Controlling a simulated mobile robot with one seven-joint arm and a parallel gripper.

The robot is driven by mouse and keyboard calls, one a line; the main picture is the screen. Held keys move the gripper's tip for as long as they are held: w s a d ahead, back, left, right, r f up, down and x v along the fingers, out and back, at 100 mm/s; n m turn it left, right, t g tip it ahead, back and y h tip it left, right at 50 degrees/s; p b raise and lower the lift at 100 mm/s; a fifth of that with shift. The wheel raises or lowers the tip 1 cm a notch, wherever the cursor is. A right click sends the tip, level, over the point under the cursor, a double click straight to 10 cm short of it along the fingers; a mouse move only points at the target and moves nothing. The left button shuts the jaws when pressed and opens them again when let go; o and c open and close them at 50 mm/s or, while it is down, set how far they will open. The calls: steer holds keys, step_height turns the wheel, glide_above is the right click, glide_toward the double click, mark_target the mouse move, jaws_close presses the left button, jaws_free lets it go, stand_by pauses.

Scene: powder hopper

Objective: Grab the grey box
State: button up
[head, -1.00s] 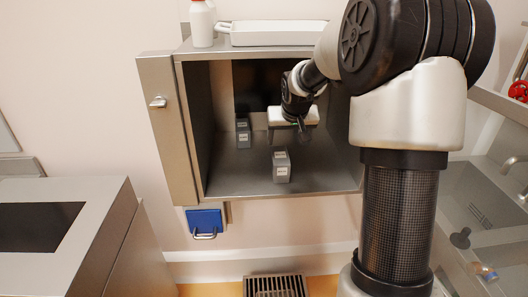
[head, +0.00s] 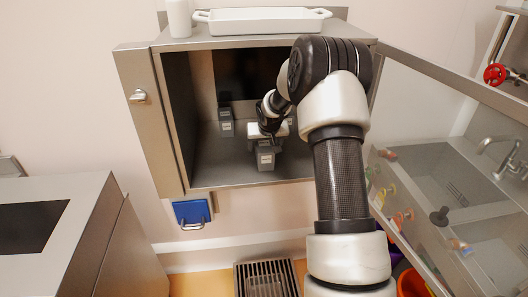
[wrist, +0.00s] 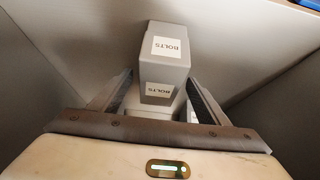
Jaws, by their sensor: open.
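A grey box (head: 265,158) with a white label stands on the floor of the open metal cabinet, near its front. In the wrist view, a grey box (wrist: 165,65) labelled BOLTS lies between the two fingers of my gripper (wrist: 160,82). The fingers are open, one on each side of it, with no clear contact. In the head view my gripper (head: 268,138) is right above and behind the front box, and its fingers are mostly hidden. A second grey box (head: 226,124) with labels stands farther back on the left.
A white tray (head: 265,22) and a white bottle (head: 179,18) stand on top. A blue piece with a handle (head: 191,212) hangs below. A sink (head: 455,190) is at right.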

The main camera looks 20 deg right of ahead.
steer(key=shift+x, duration=1.45)
steer(key=c, duration=1.3)
steer(key=shift+c, duration=0.2)
steer(key=shift+r, duration=0.15)
